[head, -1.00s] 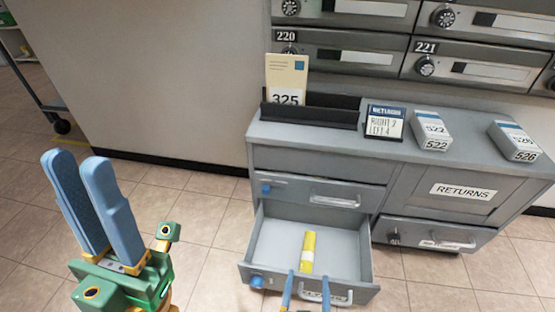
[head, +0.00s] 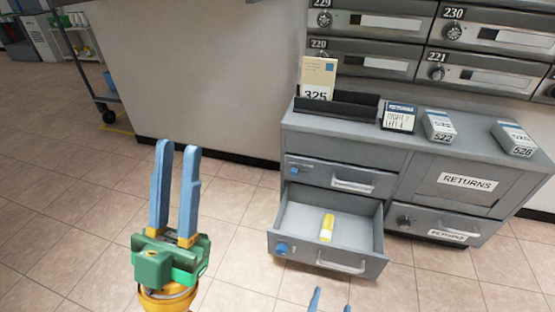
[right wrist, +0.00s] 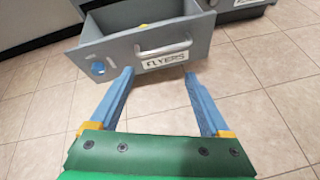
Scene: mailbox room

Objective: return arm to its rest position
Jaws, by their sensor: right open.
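My left gripper (head: 175,190) is in the left of the head view, its two blue fingers pointing up over the tiled floor with a narrow gap between them and nothing held. My right gripper (head: 330,302) shows only its blue fingertips at the bottom of the head view. In the right wrist view my right gripper (right wrist: 158,85) is open and empty, over the floor just in front of the drawer labelled FLYERS (right wrist: 165,62). That drawer is pulled out, and its front shows in the head view (head: 320,260). A yellow item with a pale band (head: 327,228) lies inside it.
The grey cabinet (head: 345,148) has a shut upper drawer and a RETURNS door (head: 467,181). On top stand a black holder with a 325 envelope (head: 318,76), a small sign (head: 399,118) and two labelled bundles. Mailboxes are above. The floor at left is clear; a cart stands far left.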

